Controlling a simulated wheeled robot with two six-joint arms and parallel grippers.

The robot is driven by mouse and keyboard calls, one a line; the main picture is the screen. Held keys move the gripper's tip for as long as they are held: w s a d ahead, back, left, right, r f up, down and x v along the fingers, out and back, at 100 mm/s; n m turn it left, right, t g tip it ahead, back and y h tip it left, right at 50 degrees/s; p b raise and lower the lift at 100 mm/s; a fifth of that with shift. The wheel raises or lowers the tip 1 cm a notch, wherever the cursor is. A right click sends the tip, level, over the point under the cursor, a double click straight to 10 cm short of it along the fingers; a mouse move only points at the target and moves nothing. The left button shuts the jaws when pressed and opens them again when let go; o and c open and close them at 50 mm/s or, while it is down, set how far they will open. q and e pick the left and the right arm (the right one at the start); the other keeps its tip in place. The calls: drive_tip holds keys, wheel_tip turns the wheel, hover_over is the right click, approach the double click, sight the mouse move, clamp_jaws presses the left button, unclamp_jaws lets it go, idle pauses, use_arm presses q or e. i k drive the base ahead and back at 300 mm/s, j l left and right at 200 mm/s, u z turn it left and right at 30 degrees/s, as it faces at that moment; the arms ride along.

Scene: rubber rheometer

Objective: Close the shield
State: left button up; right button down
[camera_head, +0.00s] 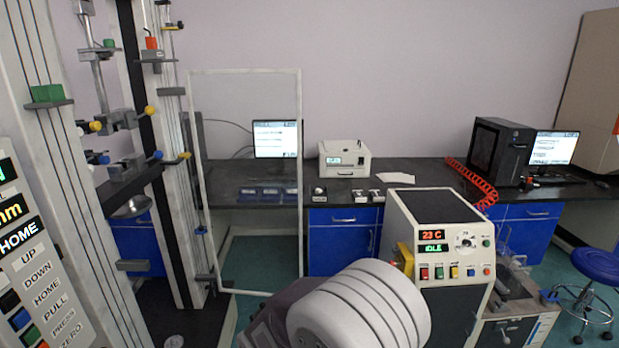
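The shield looks like a clear panel in a thin white frame (299,180). It stands upright to the right of the tall testing machine (180,230), its left edge close to the machine's column. It appears swung out from the machine, and the bench shows through it. A white ribbed part and a dark part at the bottom centre seem to be my own arm, close to the camera and below the shield's lower right corner. No fingertips of either gripper show. I cannot tell whether my arm touches the shield.
A control panel (30,270) with several buttons stands at the left edge. A beige rheometer cabinet (440,250) reading "23 C" and "IDLE" stands right of centre. A black bench (415,200) with blue cabinets runs along the back wall. A blue stool (598,265) is at the right.

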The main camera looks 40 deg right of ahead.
sight(187, 72)
drive_tip(key=i+l, duration=0.25)
drive_tip(key=l, duration=0.2)
drive_tip(key=i+l, duration=0.3)
drive_tip(key=l, duration=0.2)
drive_tip(key=i+l+z, duration=0.1)
drive_tip(key=i+l, duration=0.15)
drive_tip(key=l, duration=0.2)
drive_tip(key=i+l, duration=0.3)
drive_tip(key=l, duration=0.15)
drive_tip(key=i+l, duration=0.3)
drive_tip(key=l, duration=0.15)
